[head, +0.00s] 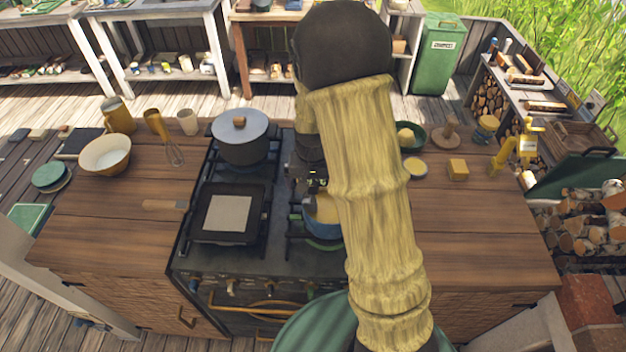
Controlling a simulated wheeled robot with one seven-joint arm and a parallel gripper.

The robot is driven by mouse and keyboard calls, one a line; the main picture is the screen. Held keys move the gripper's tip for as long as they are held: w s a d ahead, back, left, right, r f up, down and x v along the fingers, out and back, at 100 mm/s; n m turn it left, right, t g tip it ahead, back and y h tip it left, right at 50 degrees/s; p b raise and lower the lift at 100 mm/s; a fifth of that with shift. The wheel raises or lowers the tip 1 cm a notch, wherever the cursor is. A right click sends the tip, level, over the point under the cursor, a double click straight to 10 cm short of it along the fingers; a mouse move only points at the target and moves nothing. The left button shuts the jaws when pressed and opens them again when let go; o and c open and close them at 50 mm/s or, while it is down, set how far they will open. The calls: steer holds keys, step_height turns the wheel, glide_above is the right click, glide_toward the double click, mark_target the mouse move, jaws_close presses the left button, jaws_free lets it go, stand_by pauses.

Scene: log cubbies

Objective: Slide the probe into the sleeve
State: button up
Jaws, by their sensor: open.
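My gripper (317,181) points down over the right side of the stove, just above a small blue pot (312,228). My arm covers much of it, and its fingers show only as small dark and silvery parts; it is open. I cannot make out anything held in it. I cannot pick out the probe or the sleeve for certain; either may be hidden behind my arm or too small to tell. The blue pot has pale yellowish contents and is partly hidden by my arm.
A lidded grey pot (243,138) and a black griddle pan (228,238) stand on the stove's left side. A bowl (105,156), whisk (174,152) and mugs (118,116) are on the left counter. A yellow block (458,169) is on the right counter, whose front is clear.

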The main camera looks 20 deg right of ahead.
steer(key=shift+r, duration=0.1)
step_height(320, 180, up, 17)
steer(key=s+b, duration=0.2)
steer(key=b, duration=0.1)
steer(key=shift+a, duration=0.3)
stand_by(0.7)
steer(key=s+f+n+t, duration=0.1)
steer(key=s+f+n, duration=0.2)
steer(key=s+f, duration=0.8)
steer(key=shift+s+d+n, duration=0.3)
steer(key=shift+s, duration=0.35)
